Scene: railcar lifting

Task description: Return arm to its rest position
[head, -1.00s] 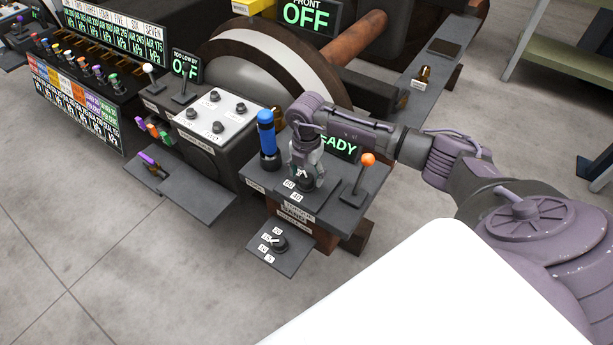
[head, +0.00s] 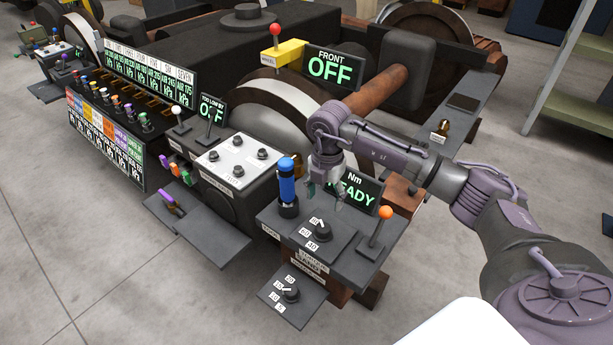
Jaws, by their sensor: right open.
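My right arm comes in from the right in the head view. Its right gripper (head: 326,196) points down and is open and empty. It is above the torque panel (head: 345,245), between the blue-handled tool (head: 287,185) and the display reading "Nm READY" (head: 357,190), partly covering that display. The black dial knob (head: 322,232) on the panel is below the fingertips, with a visible gap. A second knob (head: 291,295) sits on a lower plate in front. My left gripper is not in view.
An orange-topped lever (head: 386,213) stands right of the gripper. A green shelf rack (head: 570,110) is at the right. Grey floor (head: 120,270) in front is clear.

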